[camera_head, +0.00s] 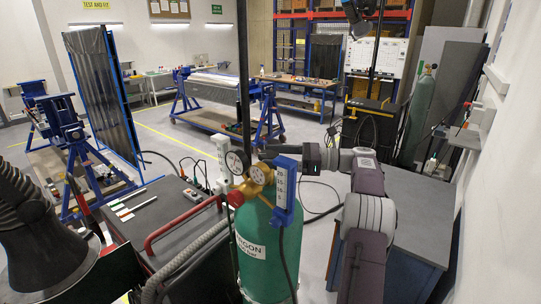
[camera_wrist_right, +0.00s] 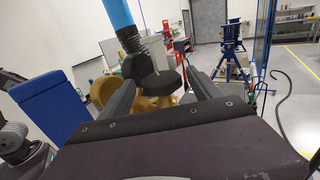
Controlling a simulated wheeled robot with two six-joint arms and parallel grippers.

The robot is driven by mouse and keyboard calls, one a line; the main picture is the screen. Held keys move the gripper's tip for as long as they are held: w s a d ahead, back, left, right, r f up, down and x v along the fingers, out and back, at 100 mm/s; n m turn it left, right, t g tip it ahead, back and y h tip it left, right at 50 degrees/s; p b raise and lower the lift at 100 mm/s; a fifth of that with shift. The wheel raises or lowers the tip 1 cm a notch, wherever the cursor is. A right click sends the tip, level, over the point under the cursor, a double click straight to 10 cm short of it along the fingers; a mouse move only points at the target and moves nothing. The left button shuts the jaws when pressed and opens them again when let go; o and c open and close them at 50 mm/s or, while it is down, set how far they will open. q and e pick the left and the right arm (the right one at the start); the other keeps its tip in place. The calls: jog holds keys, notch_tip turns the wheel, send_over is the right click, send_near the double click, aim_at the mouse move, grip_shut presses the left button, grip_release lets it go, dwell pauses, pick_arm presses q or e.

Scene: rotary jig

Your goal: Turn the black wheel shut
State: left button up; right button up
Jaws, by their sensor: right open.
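The black wheel (camera_wrist_right: 155,82) shows in the right wrist view, between the two fingers of my right gripper (camera_wrist_right: 163,66). The fingers are open, one on each side of it; I cannot tell whether either touches it. Brass fittings (camera_wrist_right: 104,90) show behind and below it. In the head view my right gripper (camera_head: 268,155) reaches in from the right at the top of the green argon cylinder (camera_head: 268,240), beside the brass regulator and its gauges (camera_head: 259,175). The wheel cannot be made out there behind the gripper. My left gripper is not in view.
A blue flowmeter block (camera_head: 285,190) stands close under my right gripper, and a red knob (camera_head: 236,198) is on the regulator. A red rail (camera_head: 180,225) and a grey hose (camera_head: 190,255) lie left of the cylinder. A dark table (camera_head: 415,215) is on the right.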

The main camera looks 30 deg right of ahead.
jog(key=shift+w+a+r, duration=0.1)
jog(key=shift+w+a, duration=0.15)
jog(key=shift+a, duration=0.1)
jog(key=shift+w+a, duration=0.1)
jog(key=shift+w, duration=0.1)
jog(key=c, duration=1.4)
jog(key=shift+o, duration=0.2)
jog(key=shift+s+f+b, duration=0.1)
jog(key=shift+f+b, duration=0.15)
jog(key=shift+b, duration=0.3)
jog(key=m+t+h+b, duration=0.4)
jog(key=b, duration=0.2)
jog(key=shift+f+h, duration=0.1)
jog(key=shift+h, duration=0.3)
jog(key=shift+m+t+h+b, duration=0.8)
jog(key=shift+h+b, duration=0.2)
jog(key=shift+b, duration=0.15)
jog(key=shift+r+m+h+b, duration=0.3)
jog(key=shift+h+b, duration=0.05)
jog(key=shift+h, duration=0.15)
